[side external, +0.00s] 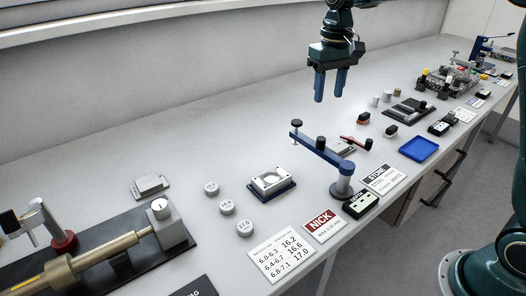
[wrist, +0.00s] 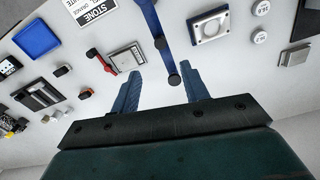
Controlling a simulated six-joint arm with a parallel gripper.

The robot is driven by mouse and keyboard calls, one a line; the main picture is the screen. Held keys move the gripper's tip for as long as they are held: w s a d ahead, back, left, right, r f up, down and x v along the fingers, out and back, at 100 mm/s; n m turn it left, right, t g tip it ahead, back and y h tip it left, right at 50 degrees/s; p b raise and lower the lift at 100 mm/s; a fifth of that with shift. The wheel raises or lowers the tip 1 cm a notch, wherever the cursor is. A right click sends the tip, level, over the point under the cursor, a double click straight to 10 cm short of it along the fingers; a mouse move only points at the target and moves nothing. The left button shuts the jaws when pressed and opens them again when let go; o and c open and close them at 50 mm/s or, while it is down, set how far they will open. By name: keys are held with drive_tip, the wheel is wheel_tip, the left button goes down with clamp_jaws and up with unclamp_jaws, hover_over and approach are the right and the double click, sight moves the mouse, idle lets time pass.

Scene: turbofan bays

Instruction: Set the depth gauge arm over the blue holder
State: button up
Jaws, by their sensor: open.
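The depth gauge arm (side external: 318,153) is a blue bar on a grey post, with a dark knob at its free end. It points back and left, beside the blue holder rather than over it. The blue holder (side external: 290,190) carries a white block with a round ring. My gripper (side external: 330,93) is open and empty, high above the bench behind the arm's free end. In the wrist view the arm (wrist: 151,22) extends toward the space between my open fingers (wrist: 159,72), and the blue holder (wrist: 194,36) is at the upper right.
Several round grey weights (side external: 227,207) stand left of the holder. A red-handled part (side external: 355,142) and grey plate lie close right of the arm. A black display (side external: 361,204) and cards sit at the front edge. A blue tray (side external: 419,148) is farther right.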

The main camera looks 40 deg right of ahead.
sight(322, 138)
drive_tip(key=shift+w+f, duration=0.15)
drive_tip(key=shift+f, duration=0.05)
wheel_tip(322, 138, down, 14)
drive_tip(key=shift+r, duration=0.2)
idle(0.7)
clamp_jaws()
